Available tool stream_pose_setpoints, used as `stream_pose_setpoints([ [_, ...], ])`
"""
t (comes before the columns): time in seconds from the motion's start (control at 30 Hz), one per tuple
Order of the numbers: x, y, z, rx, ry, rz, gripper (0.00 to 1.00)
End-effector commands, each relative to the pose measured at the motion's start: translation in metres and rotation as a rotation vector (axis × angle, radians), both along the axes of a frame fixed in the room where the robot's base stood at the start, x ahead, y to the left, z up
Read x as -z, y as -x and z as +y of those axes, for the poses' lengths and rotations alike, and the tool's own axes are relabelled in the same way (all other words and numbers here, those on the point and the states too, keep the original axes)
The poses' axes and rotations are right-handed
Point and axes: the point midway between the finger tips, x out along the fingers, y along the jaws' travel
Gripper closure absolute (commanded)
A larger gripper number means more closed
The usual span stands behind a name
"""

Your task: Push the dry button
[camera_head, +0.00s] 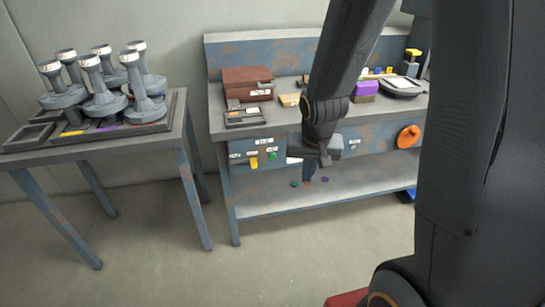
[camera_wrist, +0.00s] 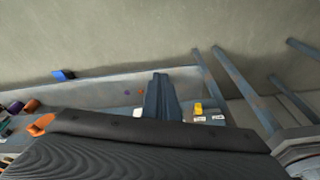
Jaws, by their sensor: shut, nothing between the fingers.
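The workbench front panel (camera_head: 345,139) carries small white labels, too small to read, so I cannot tell which control is the dry button. A yellow button or lever (camera_head: 254,163) and a green button (camera_head: 272,156) are on its left part. The yellow one also shows in the wrist view (camera_wrist: 198,108), right of my fingers; the green one is not visible there. My gripper (camera_head: 309,174) is shut and empty, in front of the panel and right of the green button in the head view. In the wrist view its closed fingers (camera_wrist: 160,82) point toward the lower shelf and floor.
An orange round knob (camera_head: 408,136) is at the panel's right. The bench top holds a brown box (camera_head: 247,83), a small tray (camera_head: 246,117) and a purple block (camera_head: 366,88). A lower shelf (camera_head: 270,197) runs below. A side table (camera_head: 95,150) with grey stands is left, across open floor.

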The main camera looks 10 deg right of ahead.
Motion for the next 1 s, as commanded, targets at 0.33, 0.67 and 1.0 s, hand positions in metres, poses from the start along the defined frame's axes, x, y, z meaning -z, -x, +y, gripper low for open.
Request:
stream_pose_setpoints([
  [0.33, 0.085, -0.117, -0.006, 0.279, -0.230, -0.279, 1.00],
  [0.67, 0.151, -0.161, 0.015, 0.476, -0.581, -0.409, 1.00],
  [1.0, 0.165, -0.166, 0.024, 0.525, -0.694, -0.425, 1.00],
])
